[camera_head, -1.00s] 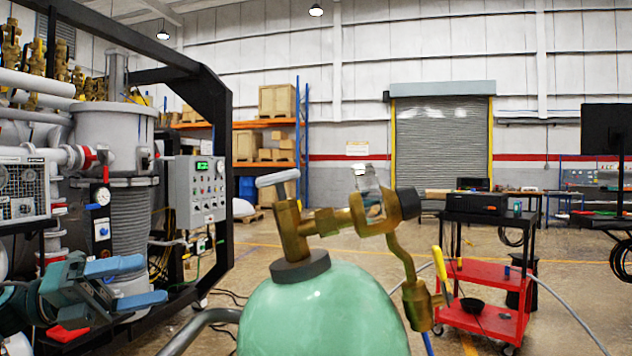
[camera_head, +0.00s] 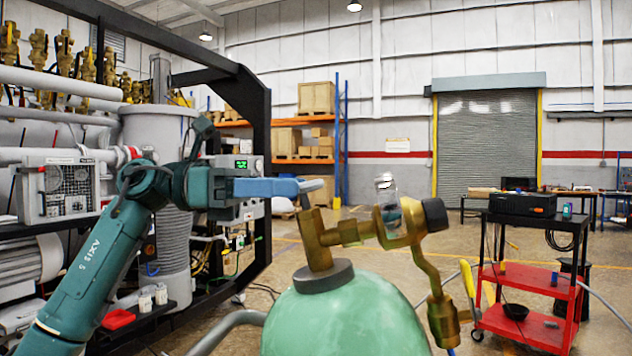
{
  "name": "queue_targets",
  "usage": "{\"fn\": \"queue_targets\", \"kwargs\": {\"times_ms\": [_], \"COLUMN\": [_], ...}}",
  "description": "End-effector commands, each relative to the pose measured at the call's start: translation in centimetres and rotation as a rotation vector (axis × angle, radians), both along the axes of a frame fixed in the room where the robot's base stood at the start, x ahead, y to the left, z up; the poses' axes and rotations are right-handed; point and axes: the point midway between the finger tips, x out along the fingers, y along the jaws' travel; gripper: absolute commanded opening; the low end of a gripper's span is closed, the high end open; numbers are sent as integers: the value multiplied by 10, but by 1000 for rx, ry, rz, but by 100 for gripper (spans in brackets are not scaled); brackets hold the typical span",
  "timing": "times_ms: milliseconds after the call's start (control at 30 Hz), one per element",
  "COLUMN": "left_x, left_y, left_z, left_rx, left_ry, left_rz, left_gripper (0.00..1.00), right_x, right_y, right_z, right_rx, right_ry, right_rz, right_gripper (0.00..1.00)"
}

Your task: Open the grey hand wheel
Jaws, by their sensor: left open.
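The grey hand wheel (camera_head: 311,184) sits on top of the brass valve (camera_head: 318,240) of a green gas cylinder (camera_head: 345,315) in the foreground. My left gripper (camera_head: 305,187), with blue fingers, comes in from the left at wheel height. Its fingers are seen nearly edge-on and are open, with their tips at the wheel, covering part of it. I cannot tell whether they touch it. My right gripper is not in view.
A brass fitting with a black knob (camera_head: 434,215) extends right from the valve. A red cart (camera_head: 525,325) stands at the right. The black-framed furnace rig (camera_head: 262,170) with its control box fills the left side. Open floor lies behind the cylinder.

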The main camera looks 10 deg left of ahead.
Motion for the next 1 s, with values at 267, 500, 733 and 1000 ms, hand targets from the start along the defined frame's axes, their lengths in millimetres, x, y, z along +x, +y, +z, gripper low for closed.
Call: {"fn": "queue_targets", "kwargs": {"times_ms": [267, 500, 733, 1000], "left_x": [5, 6, 6, 6], "left_y": [-38, -45, -44, -44], "left_z": [0, 0, 0, 0], "left_rx": [0, -2, -1, -1], "left_ry": [2, 2, 2, 1], "left_rz": [0, 0, 1, 1], "left_gripper": [76, 76, 69, 47], "right_x": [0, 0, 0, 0], "right_y": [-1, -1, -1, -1], "right_z": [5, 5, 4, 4], "right_rx": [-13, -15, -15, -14], "right_ry": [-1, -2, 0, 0], "right_rz": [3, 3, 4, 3], "right_gripper": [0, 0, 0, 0]}}
